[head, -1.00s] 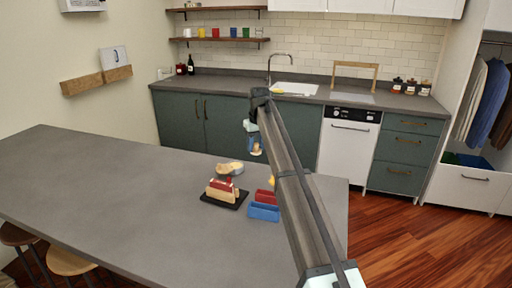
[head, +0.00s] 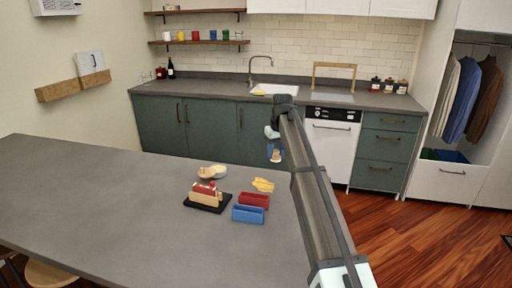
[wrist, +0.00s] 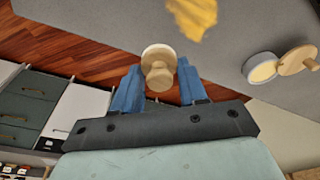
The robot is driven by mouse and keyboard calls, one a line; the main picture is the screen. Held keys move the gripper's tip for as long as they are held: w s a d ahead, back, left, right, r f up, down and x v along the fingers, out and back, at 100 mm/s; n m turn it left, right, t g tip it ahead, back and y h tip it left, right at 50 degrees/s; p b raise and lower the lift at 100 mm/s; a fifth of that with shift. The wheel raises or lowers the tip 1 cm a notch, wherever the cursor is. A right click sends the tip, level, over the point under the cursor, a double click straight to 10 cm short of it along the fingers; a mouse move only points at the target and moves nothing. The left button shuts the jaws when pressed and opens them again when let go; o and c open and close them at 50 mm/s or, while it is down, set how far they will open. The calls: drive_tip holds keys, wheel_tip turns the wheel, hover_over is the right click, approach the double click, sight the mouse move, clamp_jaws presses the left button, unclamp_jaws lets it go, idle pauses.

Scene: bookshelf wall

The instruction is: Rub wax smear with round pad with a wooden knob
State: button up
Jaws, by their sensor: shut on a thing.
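My gripper (wrist: 157,92) has blue fingers and is shut on the wooden knob of a round pad (wrist: 158,62). In the head view my gripper (head: 273,138) holds the pad (head: 276,157) in the air beyond the grey counter's far edge, apart from the counter. A yellow, uneven-edged patch (head: 263,185) lies on the counter and shows at the top of the wrist view (wrist: 193,15). I cannot tell whether it is the wax smear or a cloth. No other smear is clearly visible; my arm hides part of the counter.
A pale round dish (head: 217,171) and a wooden knobbed piece (wrist: 297,60) sit left of the patch. A black tray (head: 194,205) with red and cream blocks, a red bin (head: 255,200) and a blue bin (head: 248,214) stand nearer. The counter's left (head: 90,200) is clear.

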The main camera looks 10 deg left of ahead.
sight(245, 185)
drive_tip(key=shift+n, duration=0.8)
drive_tip(key=shift+s+d+f, duration=0.2)
drive_tip(key=shift+s+f, duration=0.35)
drive_tip(key=shift+f, duration=0.75)
drive_tip(key=shift+s+d+f, duration=0.25)
drive_tip(key=shift+s+f, duration=0.35)
drive_tip(key=shift+f, duration=0.65)
drive_tip(key=shift+s+d+f, duration=0.2)
drive_tip(key=shift+s+f, duration=0.35)
drive_tip(key=shift+f, duration=0.75)
drive_tip(key=shift+w+a+f, duration=0.1)
drive_tip(key=shift+a+f, duration=0.3)
drive_tip(key=shift+f, duration=0.3)
drive_tip(key=shift+c, duration=0.4)
drive_tip(key=shift+a, duration=4.85)
drive_tip(key=shift+s+a, duration=0.4)
drive_tip(key=shift+s, duration=0.85)
drive_tip(key=shift+w+d, duration=0.15)
drive_tip(key=shift+d, duration=5.55)
drive_tip(key=shift+s, duration=1.2)
drive_tip(key=shift+w+a, duration=0.2)
drive_tip(key=shift+a, duration=5.6)
wheel_tip(245, 185, up, 8)
